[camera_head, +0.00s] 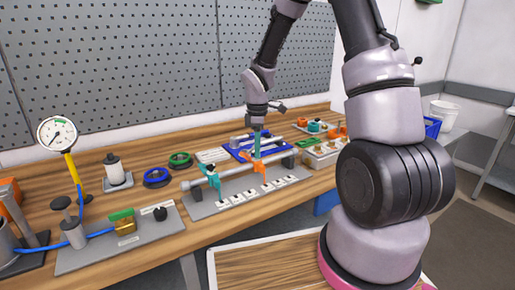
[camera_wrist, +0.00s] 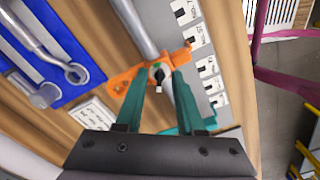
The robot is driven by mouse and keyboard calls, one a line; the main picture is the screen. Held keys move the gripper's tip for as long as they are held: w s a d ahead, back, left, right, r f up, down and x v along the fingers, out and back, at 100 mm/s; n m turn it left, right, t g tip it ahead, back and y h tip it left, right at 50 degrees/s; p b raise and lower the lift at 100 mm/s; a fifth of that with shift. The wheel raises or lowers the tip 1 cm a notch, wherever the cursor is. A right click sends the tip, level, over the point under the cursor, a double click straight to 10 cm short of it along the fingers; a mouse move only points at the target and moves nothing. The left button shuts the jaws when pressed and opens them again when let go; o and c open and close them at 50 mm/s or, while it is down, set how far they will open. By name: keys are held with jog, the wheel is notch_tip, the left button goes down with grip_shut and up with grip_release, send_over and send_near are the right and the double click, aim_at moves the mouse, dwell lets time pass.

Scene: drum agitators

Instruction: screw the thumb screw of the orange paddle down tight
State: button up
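The orange paddle (camera_head: 259,168) sits on the grey shaft (camera_head: 235,163) above a grey base plate on the bench. In the wrist view the paddle (camera_wrist: 123,83) crosses the shaft, and its dark thumb screw (camera_wrist: 158,74) stands up from the hub. My gripper (camera_wrist: 161,73) points down over the hub, its two teal fingers on either side of the thumb screw. A gap shows between the fingers and the screw, so it looks open. In the head view my gripper (camera_head: 257,150) is just above the paddle; the screw is too small to make out there.
A teal paddle (camera_head: 213,177) is on the same shaft to the left. A blue tool mat (camera_wrist: 55,50) with wrenches lies beside the stand. Labelled white blocks (camera_wrist: 203,66) line the base plate. A gauge (camera_head: 57,133) stands at the far left.

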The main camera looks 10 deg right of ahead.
grip_shut()
jog(key=shift+m, duration=0.3)
jog(key=m, duration=0.3)
jog(key=shift+s+m, duration=0.1)
jog(key=shift+m, duration=0.2)
jog(key=m, duration=0.4)
jog(key=shift+a+r+m, duration=0.1)
jog(key=shift+a+m, duration=0.05)
jog(key=shift+m, duration=0.15)
jog(key=m, duration=0.4)
jog(key=shift+a, duration=0.15)
jog(key=shift+m, duration=1.8)
